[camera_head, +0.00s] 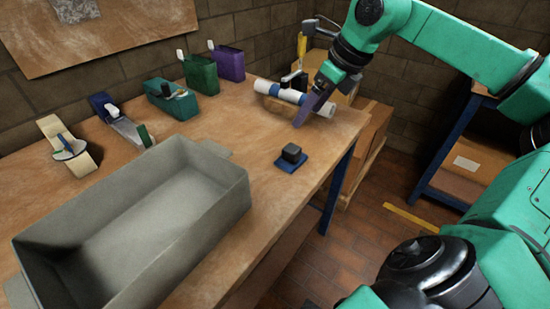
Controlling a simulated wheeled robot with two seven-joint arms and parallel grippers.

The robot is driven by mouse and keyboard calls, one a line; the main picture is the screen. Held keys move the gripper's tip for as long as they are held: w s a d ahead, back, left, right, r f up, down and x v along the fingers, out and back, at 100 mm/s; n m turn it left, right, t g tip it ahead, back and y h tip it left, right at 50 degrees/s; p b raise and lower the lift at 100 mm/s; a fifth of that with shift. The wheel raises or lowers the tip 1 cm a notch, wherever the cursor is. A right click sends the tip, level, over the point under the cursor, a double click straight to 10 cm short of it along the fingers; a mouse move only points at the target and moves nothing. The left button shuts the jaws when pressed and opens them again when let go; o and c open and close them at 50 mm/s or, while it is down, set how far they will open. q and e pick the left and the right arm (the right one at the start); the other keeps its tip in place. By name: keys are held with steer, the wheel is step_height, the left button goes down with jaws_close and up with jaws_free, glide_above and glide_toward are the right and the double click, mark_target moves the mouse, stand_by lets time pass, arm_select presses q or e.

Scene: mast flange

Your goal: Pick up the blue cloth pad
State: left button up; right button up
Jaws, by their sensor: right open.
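The blue cloth pad (286,167) lies flat on the wooden table near its right front edge. A black block (291,153) sits on top of it, with only the pad's blue rim showing around it. My right gripper (304,102) is open above the back right part of the table, behind and above the pad and apart from it. One long purple-grey finger shows clearly; the other is hard to make out. My left gripper is not in view.
A large grey bin (130,215) fills the table's front left. A white tube with blue bands (280,92) is behind my right gripper. Green (200,75) and purple (229,63) holders stand at the back. The table around the pad is clear.

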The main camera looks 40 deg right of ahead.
glide_above(292, 148)
steer(key=s+d, duration=0.2)
steer(key=s, duration=0.1)
step_height(292, 148, down, 6)
steer(key=p+x, duration=0.1)
steer(key=x, duration=0.1)
steer(key=p+x, duration=0.1)
steer(key=x, duration=0.2)
steer(key=a+p+x, duration=0.1)
steer(key=x, duration=0.1)
steer(key=shift+w+a, duration=0.1)
steer(key=shift+f, duration=0.35)
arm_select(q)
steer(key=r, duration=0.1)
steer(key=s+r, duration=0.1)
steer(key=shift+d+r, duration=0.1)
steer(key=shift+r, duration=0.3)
arm_select(e)
jaws_close()
